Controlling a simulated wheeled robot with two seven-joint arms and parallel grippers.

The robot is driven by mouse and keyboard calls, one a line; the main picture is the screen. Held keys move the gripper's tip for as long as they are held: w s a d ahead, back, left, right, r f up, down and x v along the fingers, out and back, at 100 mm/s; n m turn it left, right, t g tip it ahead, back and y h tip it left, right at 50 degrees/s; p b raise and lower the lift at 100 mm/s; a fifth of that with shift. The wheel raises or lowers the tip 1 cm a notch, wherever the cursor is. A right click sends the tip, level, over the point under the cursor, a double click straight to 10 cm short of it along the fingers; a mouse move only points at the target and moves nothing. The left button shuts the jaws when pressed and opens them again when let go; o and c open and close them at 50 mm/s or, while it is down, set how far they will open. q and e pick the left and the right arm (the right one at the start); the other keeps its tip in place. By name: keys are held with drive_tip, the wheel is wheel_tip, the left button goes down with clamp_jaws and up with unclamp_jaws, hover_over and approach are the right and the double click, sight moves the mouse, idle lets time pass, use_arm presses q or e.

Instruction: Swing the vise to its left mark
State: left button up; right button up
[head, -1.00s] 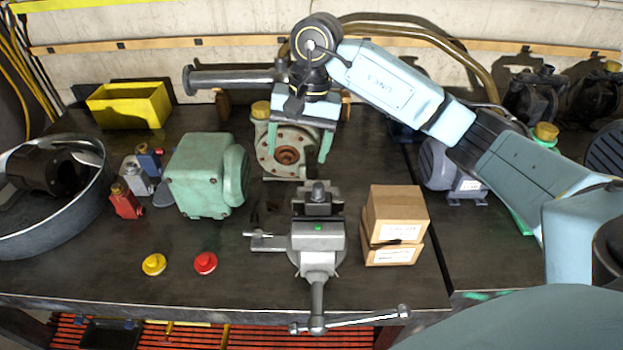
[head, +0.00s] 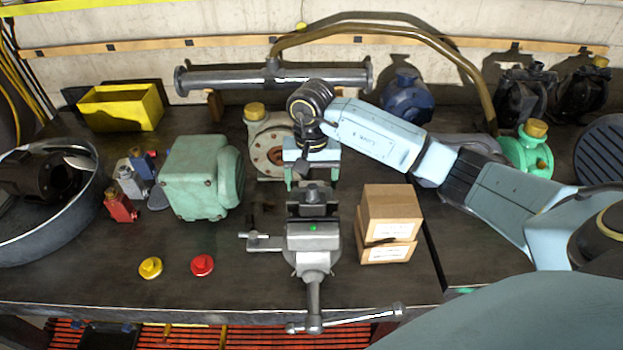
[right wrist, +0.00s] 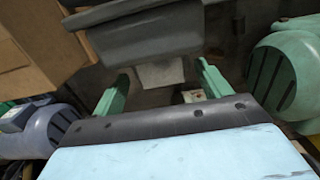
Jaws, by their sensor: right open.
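The grey vise (head: 314,237) stands on the bench near its front edge. Its jaws point to the back and its handle bar lies at the front. A small green dot shows on its body. My right gripper (head: 312,184) is just behind the vise's back end, pointing down. In the right wrist view its two green fingers (right wrist: 160,92) are apart, with the vise's dark jaw end (right wrist: 150,35) ahead and a pale block of it between them. Whether the fingers touch the vise I cannot tell. A left mark is not clearly seen. My left gripper is not in view.
Two stacked cardboard boxes (head: 390,222) stand close right of the vise. A green motor (head: 195,178) is to the left, with red (head: 202,265) and yellow (head: 150,268) knobs before it. A flanged pump (head: 262,145) is behind. Bench left of the vise is fairly clear.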

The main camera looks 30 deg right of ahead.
drive_tip(key=shift+f, duration=0.4)
drive_tip(key=c, duration=1.4)
